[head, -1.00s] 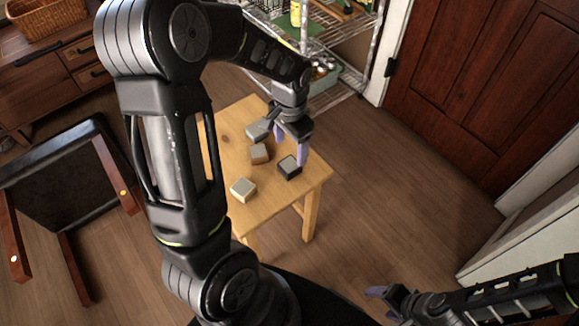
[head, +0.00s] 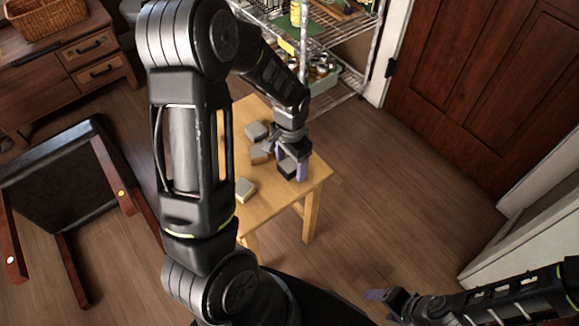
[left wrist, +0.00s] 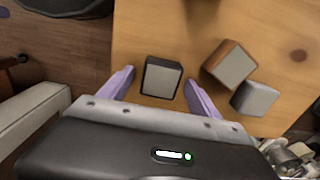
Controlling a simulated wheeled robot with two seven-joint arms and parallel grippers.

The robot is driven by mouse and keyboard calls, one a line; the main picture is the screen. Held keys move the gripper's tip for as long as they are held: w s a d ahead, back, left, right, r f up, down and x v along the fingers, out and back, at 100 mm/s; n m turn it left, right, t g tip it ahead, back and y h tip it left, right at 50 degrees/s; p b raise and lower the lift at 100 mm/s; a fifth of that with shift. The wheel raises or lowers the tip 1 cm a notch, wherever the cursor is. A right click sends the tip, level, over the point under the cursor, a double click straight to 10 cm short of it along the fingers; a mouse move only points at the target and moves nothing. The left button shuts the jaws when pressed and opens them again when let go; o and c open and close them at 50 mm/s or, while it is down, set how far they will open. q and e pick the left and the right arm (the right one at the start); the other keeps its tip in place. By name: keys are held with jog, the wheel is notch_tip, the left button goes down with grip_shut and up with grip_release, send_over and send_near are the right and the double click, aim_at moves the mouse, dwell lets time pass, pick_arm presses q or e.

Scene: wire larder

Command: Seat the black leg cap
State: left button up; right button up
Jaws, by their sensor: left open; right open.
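The black leg cap (head: 286,169) is a small block with a grey top, upright on the wooden table near its right edge. It also shows in the left wrist view (left wrist: 161,78). My left gripper (head: 291,167) is open and points down over the cap. In the left wrist view one lilac finger is on each side of the cap, with a small gap showing on both sides. My right gripper (head: 384,299) is at the lower right, away from the table, open and empty.
A brown cap (head: 258,154), a grey cap (head: 255,131) and a cream cap (head: 246,189) also lie on the table (head: 312,181). The wire shelf (head: 345,84) stands behind it. A tipped chair (head: 55,175) lies at left. Floor to the right is clear.

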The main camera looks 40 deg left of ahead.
aim_at(291, 164)
dwell(0.6)
pick_arm(q)
jog(key=c, duration=1.4)
jog(key=shift+r, duration=0.1)
notch_tip(291, 164, up, 10)
jog(key=p, duration=0.1)
jog(key=shift+p, duration=0.4)
jog(key=w+d+r+n, duration=0.3)
jog(key=w+d+r, duration=0.9)
jog(key=r, duration=0.2)
jog(key=shift+d+r, duration=0.15)
jog(key=shift+r, duration=0.1)
